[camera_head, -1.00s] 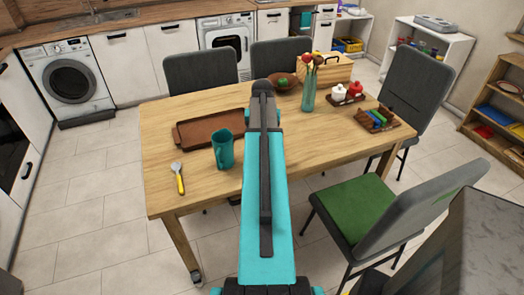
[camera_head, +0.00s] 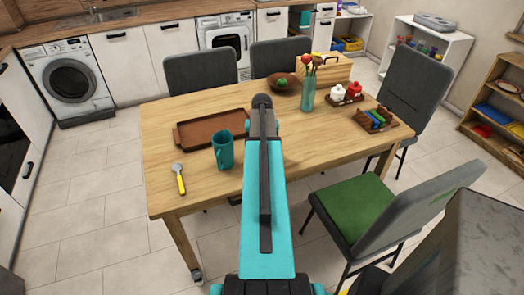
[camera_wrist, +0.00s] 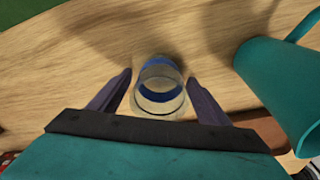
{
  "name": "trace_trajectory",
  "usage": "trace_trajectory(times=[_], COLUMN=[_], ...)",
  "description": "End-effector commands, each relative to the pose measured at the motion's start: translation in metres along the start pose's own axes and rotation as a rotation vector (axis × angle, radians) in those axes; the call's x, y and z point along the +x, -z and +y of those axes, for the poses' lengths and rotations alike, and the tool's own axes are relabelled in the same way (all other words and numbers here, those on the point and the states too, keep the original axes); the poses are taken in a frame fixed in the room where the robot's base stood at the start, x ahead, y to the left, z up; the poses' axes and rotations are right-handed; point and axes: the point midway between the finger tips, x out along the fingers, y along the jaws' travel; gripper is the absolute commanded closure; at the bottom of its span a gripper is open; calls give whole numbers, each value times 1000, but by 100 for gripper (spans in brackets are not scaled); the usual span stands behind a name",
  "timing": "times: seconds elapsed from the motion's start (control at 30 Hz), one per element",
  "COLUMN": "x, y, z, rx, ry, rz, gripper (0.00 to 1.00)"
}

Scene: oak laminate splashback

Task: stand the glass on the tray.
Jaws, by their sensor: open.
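The glass (camera_wrist: 160,90), clear with a blue band, stands on the wooden table in the wrist view. My gripper (camera_wrist: 158,78) is open, with one finger on each side of the glass and a visible gap to each. In the head view my arm hides the glass and the fingers. The brown tray (camera_head: 183,146) lies flat on the table, left of my arm, and looks empty. A brown edge of it (camera_wrist: 268,128) shows at the lower right of the wrist view.
A teal mug (camera_head: 223,152) stands at the tray's front edge; it is close on the right in the wrist view (camera_wrist: 280,88). A vase (camera_head: 308,93), bowl (camera_head: 284,89) and condiment holders are farther back. A green-seated chair (camera_head: 358,212) stands right.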

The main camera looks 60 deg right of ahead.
Motion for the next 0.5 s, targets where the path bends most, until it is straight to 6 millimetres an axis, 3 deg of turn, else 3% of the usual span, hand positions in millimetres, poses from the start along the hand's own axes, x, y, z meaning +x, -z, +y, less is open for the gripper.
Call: trace_trajectory(times=[0.47, 0.5], x=[0, 0], y=[0, 0], z=[0, 0], rx=[0, 0], ry=[0, 0], rz=[0, 0], gripper=[29, 33])
